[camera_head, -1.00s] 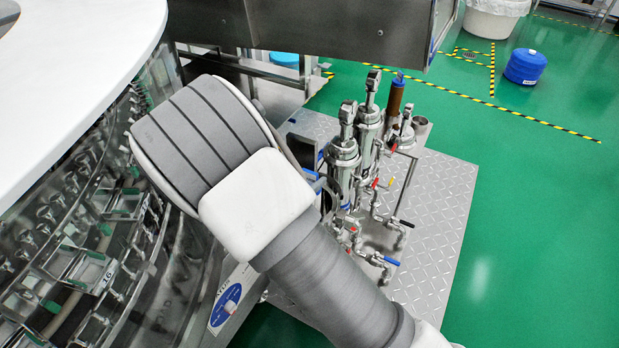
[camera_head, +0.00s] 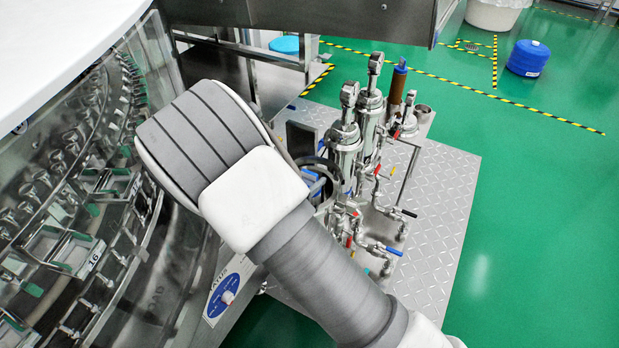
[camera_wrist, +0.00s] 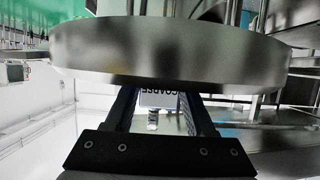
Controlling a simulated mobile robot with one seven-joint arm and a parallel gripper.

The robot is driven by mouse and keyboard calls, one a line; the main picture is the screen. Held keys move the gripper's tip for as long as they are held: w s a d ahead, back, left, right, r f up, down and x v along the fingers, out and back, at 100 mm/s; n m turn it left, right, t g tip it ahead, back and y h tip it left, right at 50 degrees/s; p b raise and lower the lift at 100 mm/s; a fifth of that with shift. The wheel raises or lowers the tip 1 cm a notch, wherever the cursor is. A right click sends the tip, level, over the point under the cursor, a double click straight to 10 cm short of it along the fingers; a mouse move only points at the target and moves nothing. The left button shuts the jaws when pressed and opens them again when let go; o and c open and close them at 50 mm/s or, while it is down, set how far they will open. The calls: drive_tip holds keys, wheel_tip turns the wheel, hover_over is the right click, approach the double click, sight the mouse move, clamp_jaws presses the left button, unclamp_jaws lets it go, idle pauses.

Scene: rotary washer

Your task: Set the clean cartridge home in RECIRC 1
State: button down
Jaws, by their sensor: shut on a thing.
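In the wrist view my gripper (camera_wrist: 160,105) points up the picture, its two dark fingers running up to a wide, round metal piece (camera_wrist: 170,50) that fills the upper part. It is shut; the grip itself is hidden there, and I cannot tell whether this piece belongs to the clean cartridge. A panel with inverted lettering (camera_wrist: 162,98) shows between the fingers. In the head view my arm hides the gripper. Steel filter housings (camera_head: 345,150) stand upright on the skid, with a brown, blue-topped cylinder (camera_head: 398,86) behind them. I cannot read which housing is RECIRC 1.
Pipes and coloured-handle valves (camera_head: 380,248) crowd the housings. The skid's diamond plate (camera_head: 445,200) is bare on the right. The rotary washer (camera_head: 60,220) fills the left. A steel beam (camera_head: 300,22) crosses above.

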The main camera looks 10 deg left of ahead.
drive_tip(key=shift+c, duration=0.8)
unclamp_jaws()
drive_tip(key=shift+s, duration=0.1)
drive_tip(key=p+v, duration=0.4)
drive_tip(key=v, duration=1.3)
drive_tip(key=shift+a+r, duration=0.1)
